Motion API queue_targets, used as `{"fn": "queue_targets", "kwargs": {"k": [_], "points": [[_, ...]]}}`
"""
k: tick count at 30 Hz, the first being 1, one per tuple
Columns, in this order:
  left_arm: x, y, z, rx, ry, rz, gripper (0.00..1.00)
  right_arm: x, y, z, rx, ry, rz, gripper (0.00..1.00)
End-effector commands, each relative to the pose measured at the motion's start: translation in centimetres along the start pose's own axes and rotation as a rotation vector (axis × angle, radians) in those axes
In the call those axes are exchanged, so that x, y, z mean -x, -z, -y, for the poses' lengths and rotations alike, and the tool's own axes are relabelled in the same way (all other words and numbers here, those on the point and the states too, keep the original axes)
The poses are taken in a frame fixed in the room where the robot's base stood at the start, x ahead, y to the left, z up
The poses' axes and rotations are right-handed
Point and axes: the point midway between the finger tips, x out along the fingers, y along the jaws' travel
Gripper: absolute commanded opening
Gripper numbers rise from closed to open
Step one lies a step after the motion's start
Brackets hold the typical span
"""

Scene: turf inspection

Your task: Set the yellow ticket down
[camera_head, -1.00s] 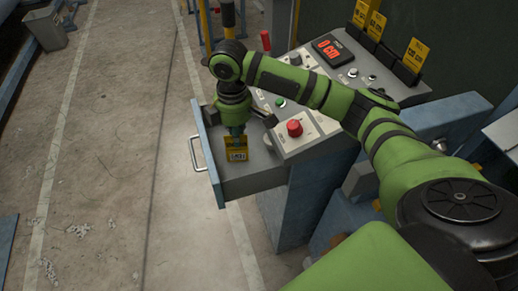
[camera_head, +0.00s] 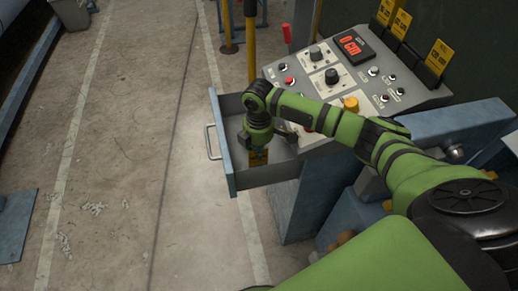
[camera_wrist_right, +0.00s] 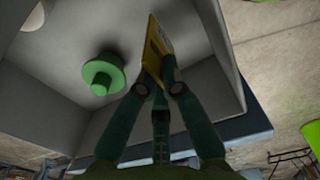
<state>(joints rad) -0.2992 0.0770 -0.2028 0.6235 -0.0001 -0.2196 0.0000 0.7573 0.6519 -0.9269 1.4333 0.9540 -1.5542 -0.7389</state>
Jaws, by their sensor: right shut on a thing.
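The yellow ticket (camera_head: 258,159) is a small upright card in my right gripper (camera_head: 258,149), over the open drawer (camera_head: 268,176). In the right wrist view my right gripper's fingers (camera_wrist_right: 160,85) are closed on the ticket (camera_wrist_right: 157,48), which is seen nearly edge-on beside the drawer's grey inner walls. The ticket's lower edge is hard to make out, so I cannot tell whether it touches the drawer floor. My left gripper is in neither view.
A green round piece (camera_wrist_right: 103,73) sits on a grey surface beside my fingers. The control panel (camera_head: 322,82) with knobs and a red display (camera_head: 354,48) stands right behind the drawer. Several yellow tickets (camera_head: 439,57) stand in black holders. Concrete floor lies left of the drawer.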

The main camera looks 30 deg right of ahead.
Motion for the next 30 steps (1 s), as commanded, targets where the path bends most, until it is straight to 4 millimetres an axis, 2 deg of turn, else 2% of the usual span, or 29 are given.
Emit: {"fn": "queue_targets", "kwargs": {"k": [12,14,15,25,30], "points": [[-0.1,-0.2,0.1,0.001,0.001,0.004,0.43,-0.7,0.0,0.0,-0.001,0.0,0.0,0.0],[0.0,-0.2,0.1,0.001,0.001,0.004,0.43,-0.6,0.0,0.0,0.0,0.0,0.0,0.28],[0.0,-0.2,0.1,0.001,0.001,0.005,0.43,-0.6,0.0,0.0,0.0,0.0,0.0,0.31],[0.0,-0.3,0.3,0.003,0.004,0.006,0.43,-0.5,0.0,0.0,0.0,0.0,0.0,0.31],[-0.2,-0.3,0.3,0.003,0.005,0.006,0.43,1.3,0.0,-0.1,0.0,-0.003,-0.002,0.31]]}}
